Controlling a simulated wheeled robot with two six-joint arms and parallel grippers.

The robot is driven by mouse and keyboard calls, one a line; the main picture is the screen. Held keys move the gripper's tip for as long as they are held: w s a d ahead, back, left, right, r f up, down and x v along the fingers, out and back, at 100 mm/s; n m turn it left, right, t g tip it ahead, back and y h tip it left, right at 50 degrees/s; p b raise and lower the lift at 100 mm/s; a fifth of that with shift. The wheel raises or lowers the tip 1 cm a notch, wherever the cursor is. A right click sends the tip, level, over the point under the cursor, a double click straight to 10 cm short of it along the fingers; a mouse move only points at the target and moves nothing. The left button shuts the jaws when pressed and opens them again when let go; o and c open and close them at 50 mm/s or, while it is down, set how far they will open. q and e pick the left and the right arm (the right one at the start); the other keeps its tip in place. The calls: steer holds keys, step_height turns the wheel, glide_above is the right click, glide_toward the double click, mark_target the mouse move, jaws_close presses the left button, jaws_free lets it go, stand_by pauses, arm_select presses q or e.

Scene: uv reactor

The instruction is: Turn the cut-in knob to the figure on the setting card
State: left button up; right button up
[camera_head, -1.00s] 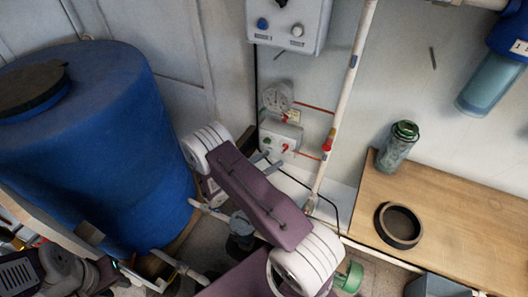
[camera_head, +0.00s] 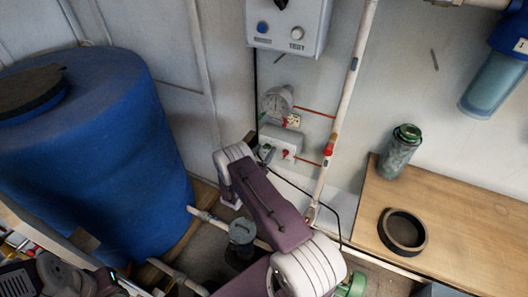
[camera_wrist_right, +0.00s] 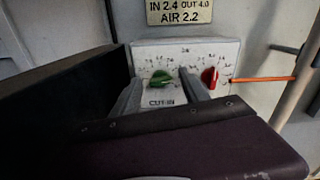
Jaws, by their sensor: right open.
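The control box (camera_head: 285,139) is low on the wall; in the wrist view its white face (camera_wrist_right: 215,48) carries two dials. The green cut-in knob (camera_wrist_right: 160,79) is on the left, above the label CUT-IN. Its grip lies nearly level; its exact figure is too small to read. A red knob (camera_wrist_right: 210,77) is on the right. The setting card (camera_wrist_right: 180,11) above reads IN 2.4, OUT 4.0, AIR 2.2. My right gripper (camera_wrist_right: 160,92) is open, one finger on each side of the green knob in the picture; contact cannot be told. My left gripper's fingers are out of view.
A round gauge (camera_head: 277,101) sits above the box, and a white pipe (camera_head: 345,100) runs beside it. A blue tank (camera_head: 100,150) stands left. A bench (camera_head: 460,220) at right holds a green bottle (camera_head: 400,150) and a dark ring (camera_head: 402,231). A larger panel (camera_head: 290,30) hangs above.

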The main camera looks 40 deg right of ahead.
jaws_close()
steer(key=shift+m, duration=0.3)
steer(key=shift+m+b, duration=0.3)
steer(key=shift+m, duration=0.4)
jaws_free()
steer(key=v, duration=0.9)
steer(key=shift+p, duration=0.3)
